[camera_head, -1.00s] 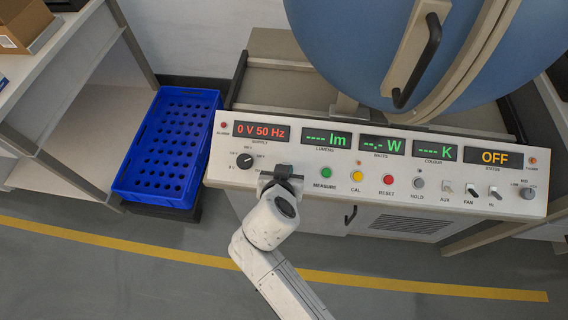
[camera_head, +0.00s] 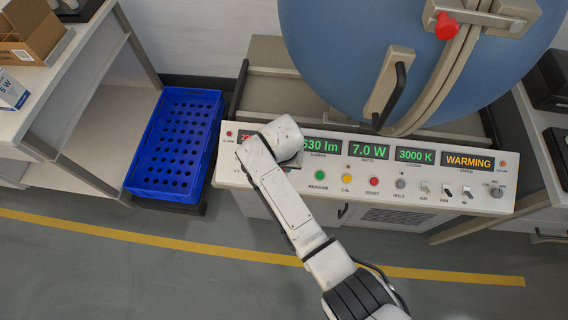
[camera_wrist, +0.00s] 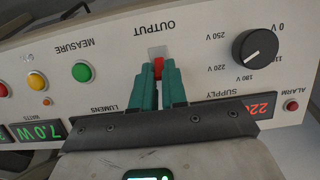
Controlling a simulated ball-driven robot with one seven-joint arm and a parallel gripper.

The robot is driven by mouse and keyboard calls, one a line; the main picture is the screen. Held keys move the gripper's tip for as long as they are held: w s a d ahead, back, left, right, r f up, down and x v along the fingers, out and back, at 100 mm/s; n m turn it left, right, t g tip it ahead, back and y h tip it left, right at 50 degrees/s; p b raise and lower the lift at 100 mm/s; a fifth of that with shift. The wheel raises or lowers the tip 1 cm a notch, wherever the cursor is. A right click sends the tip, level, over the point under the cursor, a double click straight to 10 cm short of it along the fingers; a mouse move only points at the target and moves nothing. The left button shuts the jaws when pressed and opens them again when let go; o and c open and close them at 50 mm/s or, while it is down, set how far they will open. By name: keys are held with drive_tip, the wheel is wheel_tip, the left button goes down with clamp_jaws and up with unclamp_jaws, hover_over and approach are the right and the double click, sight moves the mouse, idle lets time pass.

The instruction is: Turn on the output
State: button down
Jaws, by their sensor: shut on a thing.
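In the wrist view, which shows the panel upside down, the red OUTPUT switch (camera_wrist: 158,66) sits on a pale plate under the OUTPUT label. My gripper (camera_wrist: 159,80) has its two green fingers shut on the red switch. In the head view my wrist hides the gripper and the switch. The supply display (camera_wrist: 262,107) shows red digits starting with 22. The lumens display (camera_head: 322,146) ends in 630 lm, the watts display (camera_head: 369,150) reads 7.0 W, the colour display (camera_head: 415,155) reads 3000 K, and the status display (camera_head: 468,161) reads WARMING.
The black supply knob (camera_wrist: 255,50) is beside the switch, and the green MEASURE button (camera_wrist: 82,71) is on its other side. A big blue sphere (camera_head: 340,60) with a black handle (camera_head: 391,97) stands behind the panel. A blue crate (camera_head: 213,130) is at the left.

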drive_tip(key=shift+w, duration=0.15)
idle(0.4)
drive_tip(key=c, duration=1.2)
unclamp_jaws()
drive_tip(key=shift+o, duration=0.2)
wheel_tip(320, 180, up, 11)
drive_tip(key=s, duration=0.1)
drive_tip(key=shift+f+p, duration=0.15)
drive_tip(key=shift+p, duration=0.2)
drive_tip(key=shift+s, duration=0.1)
